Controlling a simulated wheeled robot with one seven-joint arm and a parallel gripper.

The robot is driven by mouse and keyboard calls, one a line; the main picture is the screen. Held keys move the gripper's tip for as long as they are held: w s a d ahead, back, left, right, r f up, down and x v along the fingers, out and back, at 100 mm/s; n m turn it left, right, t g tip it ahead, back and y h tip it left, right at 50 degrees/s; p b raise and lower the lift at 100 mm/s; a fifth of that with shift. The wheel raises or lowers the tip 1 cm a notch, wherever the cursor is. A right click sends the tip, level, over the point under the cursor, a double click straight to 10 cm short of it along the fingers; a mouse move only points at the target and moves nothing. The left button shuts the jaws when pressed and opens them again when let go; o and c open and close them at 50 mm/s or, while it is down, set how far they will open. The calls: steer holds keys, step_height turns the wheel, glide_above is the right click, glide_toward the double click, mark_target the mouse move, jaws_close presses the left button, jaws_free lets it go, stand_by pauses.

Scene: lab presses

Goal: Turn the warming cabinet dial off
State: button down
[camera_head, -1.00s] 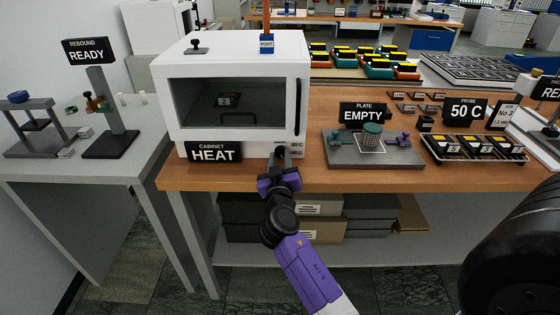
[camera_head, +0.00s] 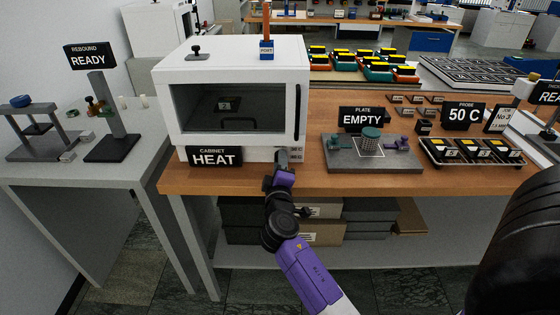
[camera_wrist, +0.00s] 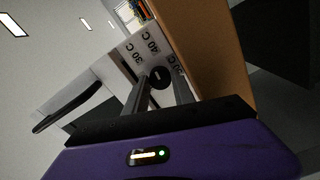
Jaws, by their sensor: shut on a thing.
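The warming cabinet (camera_head: 180,142) is a white box with a dark window, and its door is shut. Its sign (camera_head: 214,157) reads CABINET HEAT. My gripper (camera_head: 283,156) is at the lower right of the cabinet front and hides the dial in the head view. In the wrist view, the round black dial (camera_wrist: 160,77) sits between the two grey fingers of my gripper (camera_wrist: 159,84), which are shut on it. Temperature labels (camera_wrist: 146,52) surround the dial, with 30 C and 40 C readable. The dial's pointer setting cannot be made out.
A black door handle (camera_head: 297,107) runs down the cabinet's right edge; it also shows in the wrist view (camera_wrist: 68,107). A plate fixture (camera_head: 350,157) stands right of my gripper on the wooden bench (camera_head: 240,180). A rebound stand (camera_head: 112,146) is on the left table.

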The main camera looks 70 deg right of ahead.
steer(key=n+p, duration=0.2)
steer(key=n, duration=0.2)
steer(key=shift+r+n, duration=0.1)
steer(key=shift+n, duration=0.2)
steer(key=n+p, duration=0.2)
steer(key=n, duration=0.3)
steer(key=shift+a+n+p, duration=0.1)
steer(key=shift+n+p, duration=0.2)
steer(key=shift+p, duration=0.05)
steer(key=n+p, duration=0.3)
steer(key=n, duration=0.2)
steer(key=shift+n+p, duration=1)
steer(key=shift+n, duration=1.1)
steer(key=c, duration=1.1)
jaws_free()
steer(key=shift+o, duration=0.2)
